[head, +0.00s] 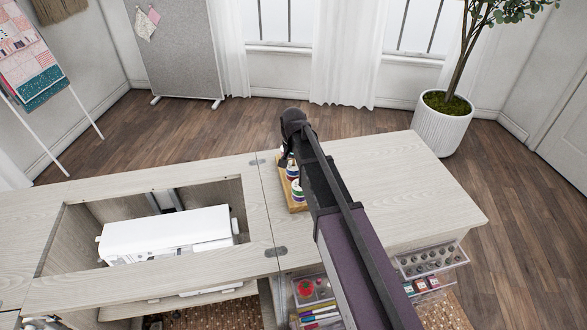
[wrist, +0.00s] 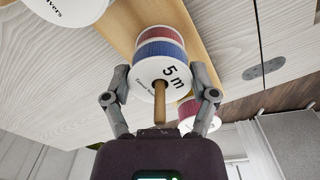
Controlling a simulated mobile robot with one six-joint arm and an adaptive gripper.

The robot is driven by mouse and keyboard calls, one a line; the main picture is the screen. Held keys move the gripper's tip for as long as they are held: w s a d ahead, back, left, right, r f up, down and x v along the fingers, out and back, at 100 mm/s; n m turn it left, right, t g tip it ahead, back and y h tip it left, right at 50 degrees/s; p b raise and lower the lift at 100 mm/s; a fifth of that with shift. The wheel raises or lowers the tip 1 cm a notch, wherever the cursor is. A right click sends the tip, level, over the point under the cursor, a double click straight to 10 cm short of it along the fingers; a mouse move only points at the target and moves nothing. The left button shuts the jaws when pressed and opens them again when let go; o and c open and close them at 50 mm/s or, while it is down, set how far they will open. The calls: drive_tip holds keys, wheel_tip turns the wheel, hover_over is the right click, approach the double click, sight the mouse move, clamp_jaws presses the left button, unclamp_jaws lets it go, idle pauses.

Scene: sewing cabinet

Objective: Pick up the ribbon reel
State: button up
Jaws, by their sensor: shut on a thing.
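In the wrist view, my gripper (wrist: 160,84) has one finger on each side of a ribbon reel (wrist: 172,76), shut on its rim. The reel has a white end face marked "5 m" and blue ribbon. A wooden peg (wrist: 160,108) comes through its middle toward the camera. A red-wound reel (wrist: 158,32) is stacked beyond it on the wooden rack (wrist: 203,45).
Other reels (head: 297,190) stand on the rack (head: 297,208) on the cabinet top. A white sewing machine (head: 165,232) sits in the opening at left. Clear drawers (head: 430,262) are at the front right. The right cabinet top (head: 410,190) is bare.

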drive_tip(key=shift+r, duration=0.2)
wheel_tip(320, 180, up, 10)
drive_tip(key=p, duration=1)
drive_tip(key=shift+f, duration=0.2)
idle(0.6)
drive_tip(key=w+r+p, duration=0.1)
drive_tip(key=w, duration=0.2)
drive_tip(key=w+a+r+p, duration=0.1)
drive_tip(key=w, duration=0.2)
drive_tip(key=w+a+r+p, duration=0.1)
drive_tip(key=w, duration=0.2)
drive_tip(key=shift+r+p, duration=0.3)
drive_tip(key=shift+d, duration=0.1)
drive_tip(key=shift+s+f, duration=0.1)
drive_tip(key=shift+f, duration=0.05)
drive_tip(key=shift+f+b, duration=2.35)
drive_tip(key=shift+b, duration=0.15)
drive_tip(key=shift+f+b, duration=2.2)
